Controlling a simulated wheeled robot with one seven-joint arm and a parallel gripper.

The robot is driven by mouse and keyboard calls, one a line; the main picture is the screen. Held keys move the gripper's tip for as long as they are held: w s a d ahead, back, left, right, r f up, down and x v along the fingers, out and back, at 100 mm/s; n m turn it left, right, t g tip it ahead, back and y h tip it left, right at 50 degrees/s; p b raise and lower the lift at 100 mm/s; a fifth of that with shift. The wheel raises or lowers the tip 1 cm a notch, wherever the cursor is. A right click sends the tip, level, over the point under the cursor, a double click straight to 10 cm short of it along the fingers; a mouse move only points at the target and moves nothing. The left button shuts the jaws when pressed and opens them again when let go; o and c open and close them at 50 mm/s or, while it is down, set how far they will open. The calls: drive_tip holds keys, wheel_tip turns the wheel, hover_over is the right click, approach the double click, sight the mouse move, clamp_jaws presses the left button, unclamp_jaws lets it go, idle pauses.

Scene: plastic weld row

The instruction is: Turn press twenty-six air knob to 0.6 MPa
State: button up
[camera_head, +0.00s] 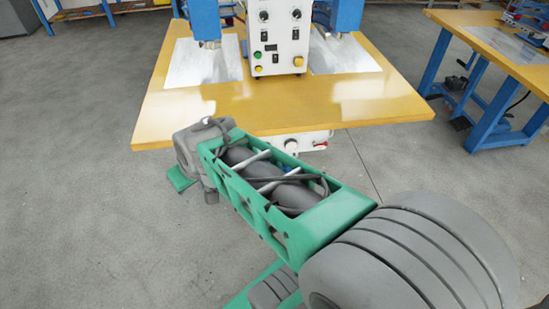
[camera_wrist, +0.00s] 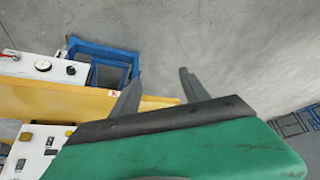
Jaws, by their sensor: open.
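The press has a white control box (camera_head: 280,38) on a yellow table (camera_head: 270,108); no press number is readable. A white unit (camera_head: 309,141) with a round gauge (camera_head: 291,145) hangs under the table's front edge. In the wrist view the white unit (camera_wrist: 22,66) shows at the left, with the gauge (camera_wrist: 42,65) and a small dark knob-like part (camera_wrist: 71,70). I cannot tell which part is the air knob, and the gauge reading is too small. My gripper (camera_wrist: 160,72) is open and empty, apart from the unit, to its right in that view. Its fingers do not show clearly in the head view.
Blue table legs (camera_wrist: 108,60) stand near the unit in the wrist view. A second yellow table (camera_head: 500,42) with blue legs stands at the right. Grey floor (camera_head: 80,150) is open at the left and between the tables.

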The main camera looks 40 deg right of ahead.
drive_tip(key=w+d+f+m+t+h+b, duration=0.1)
drive_tip(key=w+d+f+t+b, duration=0.2)
drive_tip(key=w+d+f+b, duration=0.55)
drive_tip(key=w+d+f+t+h+b, duration=0.25)
drive_tip(key=w+d+f+b, duration=0.3)
drive_tip(key=d+f, duration=0.5)
drive_tip(key=s+d+f+m+t+h+b, duration=0.25)
drive_tip(key=d+f+b, duration=0.25)
drive_tip(key=d, duration=0.3)
drive_tip(key=s+d+f+m+t+h+b, duration=0.1)
drive_tip(key=s+d+f+h+b, duration=0.3)
drive_tip(key=d, duration=0.3)
drive_tip(key=f+b+x, duration=0.1)
drive_tip(key=x, duration=0.7)
drive_tip(key=shift+w, duration=0.25)
drive_tip(key=shift+c, duration=0.2)
clamp_jaws()
